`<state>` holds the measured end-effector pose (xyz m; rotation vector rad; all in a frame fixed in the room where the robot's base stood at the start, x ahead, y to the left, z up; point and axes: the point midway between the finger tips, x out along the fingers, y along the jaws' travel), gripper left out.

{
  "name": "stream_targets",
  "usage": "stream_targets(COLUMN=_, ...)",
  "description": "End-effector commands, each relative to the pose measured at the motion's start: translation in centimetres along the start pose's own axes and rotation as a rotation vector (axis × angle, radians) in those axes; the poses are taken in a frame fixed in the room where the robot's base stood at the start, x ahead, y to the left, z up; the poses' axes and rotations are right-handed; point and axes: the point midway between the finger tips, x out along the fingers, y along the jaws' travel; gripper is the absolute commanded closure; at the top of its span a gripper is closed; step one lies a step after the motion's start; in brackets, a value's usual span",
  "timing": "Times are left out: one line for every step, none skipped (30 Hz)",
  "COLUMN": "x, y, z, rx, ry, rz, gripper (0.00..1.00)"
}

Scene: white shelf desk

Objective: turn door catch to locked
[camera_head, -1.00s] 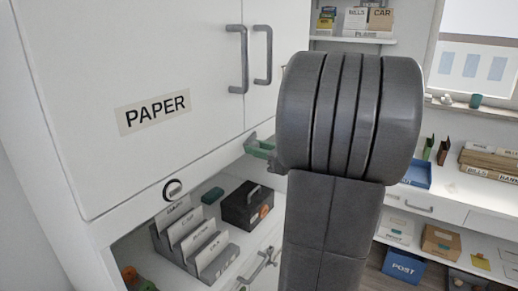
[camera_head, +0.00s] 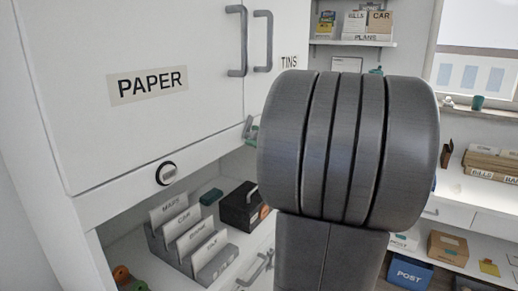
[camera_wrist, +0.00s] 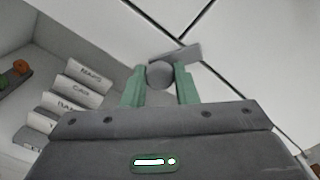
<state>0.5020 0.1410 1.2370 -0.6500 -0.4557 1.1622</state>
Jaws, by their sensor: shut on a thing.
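The door catch (camera_wrist: 160,74) is a small grey round knob with a flat grey bar (camera_wrist: 180,54) beside it, low on the white cabinet doors. In the wrist view, the two green fingers of my gripper (camera_wrist: 160,82) stand on either side of the knob and are shut on it. The bar lies slanted across the seam between panels. In the head view my gripper (camera_head: 253,131) shows only as a bit of green at the lower edge of the doors. My arm hides most of it, and the catch's exact angle cannot be told there.
The left door carries a PAPER label (camera_head: 147,85) and a grey handle (camera_head: 237,40); a second handle (camera_head: 263,41) is beside it. A round black-and-white fitting (camera_head: 166,173) sits below. The open shelf underneath holds a file rack (camera_head: 215,262) and a black box (camera_head: 240,205).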

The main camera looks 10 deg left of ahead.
Motion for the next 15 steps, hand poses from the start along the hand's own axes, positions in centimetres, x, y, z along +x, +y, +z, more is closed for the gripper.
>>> stream_targets(x=0.00, y=0.42, z=-0.42, rx=-0.045, ry=0.000, rz=0.000, gripper=0.96)
stream_targets(x=0.00, y=0.41, z=-0.40, rx=-0.074, ry=-0.001, rz=0.000, gripper=0.96)
stream_targets(x=0.00, y=0.42, z=-0.40, rx=-0.112, ry=-0.001, rz=0.000, gripper=0.96)
stream_targets(x=0.00, y=0.43, z=-0.40, rx=-0.139, ry=-0.001, rz=0.000, gripper=0.96)
stream_targets(x=0.00, y=0.42, z=-0.40, rx=-0.167, ry=0.000, rz=0.000, gripper=0.96)
stream_targets(x=0.00, y=0.40, z=-0.39, rx=-0.203, ry=0.000, rz=0.000, gripper=0.96)
stream_targets(x=0.00, y=0.40, z=-0.40, rx=-0.228, ry=0.000, rz=0.001, gripper=0.96)
stream_targets(x=0.00, y=0.40, z=-0.41, rx=-0.254, ry=0.000, rz=0.001, gripper=0.96)
stream_targets(x=-0.01, y=0.40, z=-0.41, rx=-0.286, ry=0.000, rz=0.001, gripper=0.96)
stream_targets(x=-0.01, y=0.38, z=-0.40, rx=-0.310, ry=0.000, rz=0.001, gripper=0.96)
stream_targets(x=-0.01, y=0.36, z=-0.38, rx=-0.333, ry=0.000, rz=0.001, gripper=0.96)
stream_targets(x=-0.01, y=0.35, z=-0.36, rx=-0.361, ry=0.000, rz=0.001, gripper=0.96)
stream_targets(x=-0.01, y=0.34, z=-0.35, rx=-0.382, ry=0.000, rz=0.001, gripper=0.96)
stream_targets(x=-0.01, y=0.33, z=-0.34, rx=-0.402, ry=0.001, rz=0.001, gripper=0.96)
stream_targets(x=-0.01, y=0.30, z=-0.31, rx=-0.426, ry=0.000, rz=0.001, gripper=0.96)
